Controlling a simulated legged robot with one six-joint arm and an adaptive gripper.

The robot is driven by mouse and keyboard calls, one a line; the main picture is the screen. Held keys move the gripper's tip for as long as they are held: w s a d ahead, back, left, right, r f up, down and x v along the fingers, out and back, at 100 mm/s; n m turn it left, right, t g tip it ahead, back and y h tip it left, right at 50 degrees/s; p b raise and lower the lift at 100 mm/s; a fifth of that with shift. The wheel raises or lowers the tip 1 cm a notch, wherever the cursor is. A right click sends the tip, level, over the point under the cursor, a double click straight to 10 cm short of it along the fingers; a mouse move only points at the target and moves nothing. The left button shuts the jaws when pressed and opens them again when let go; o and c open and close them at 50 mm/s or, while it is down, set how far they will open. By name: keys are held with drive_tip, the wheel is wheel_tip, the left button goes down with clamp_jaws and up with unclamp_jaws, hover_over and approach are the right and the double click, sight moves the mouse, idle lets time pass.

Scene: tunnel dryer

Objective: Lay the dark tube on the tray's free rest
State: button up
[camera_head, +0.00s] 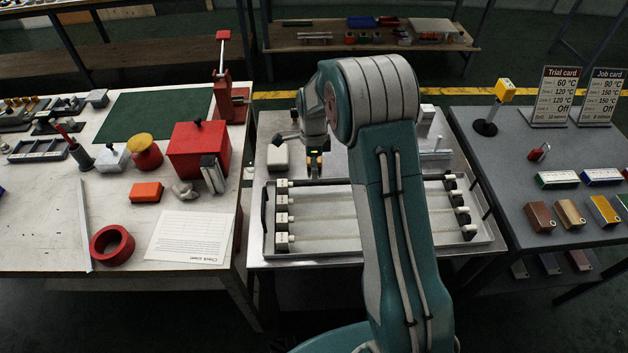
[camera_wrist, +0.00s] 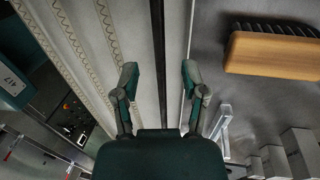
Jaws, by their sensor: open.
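The tray (camera_head: 383,257) lies on the middle bench, with paired rests at its left end (camera_head: 282,218) and right end (camera_head: 463,213). Pale lengths run across it between the rests; my arm hides part of them. My gripper (camera_head: 315,170) is low at the tray's back left edge. In the wrist view my gripper (camera_wrist: 159,80) has its two fingers apart. A narrow dark strip (camera_wrist: 157,45) runs between them; it may be the dark tube, but I cannot tell for sure. I cannot tell which rest is free.
A wooden-backed brush (camera_wrist: 275,55) lies right of my fingers in the wrist view. A white block (camera_head: 278,157) stands left of my gripper. The left bench holds a red box (camera_head: 198,150) and a red tape roll (camera_head: 112,245). The right bench holds cards and coloured blocks.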

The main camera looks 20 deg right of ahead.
wheel_tip(320, 180, up, 6)
drive_tip(key=w, duration=0.1)
drive_tip(key=shift+w+d+r, duration=0.15)
drive_tip(key=shift+r, duration=0.05)
idle(0.4)
drive_tip(key=s+r+n+t, duration=0.4)
drive_tip(key=s+r+n, duration=0.75)
drive_tip(key=r, duration=0.55)
drive_tip(key=s+r+n+t, duration=0.2)
drive_tip(key=s+n, duration=0.6)
drive_tip(key=s, duration=1.1)
drive_tip(key=shift+a+n+t, duration=0.25)
drive_tip(key=shift+n+t, duration=0.1)
drive_tip(key=shift+t, duration=0.55)
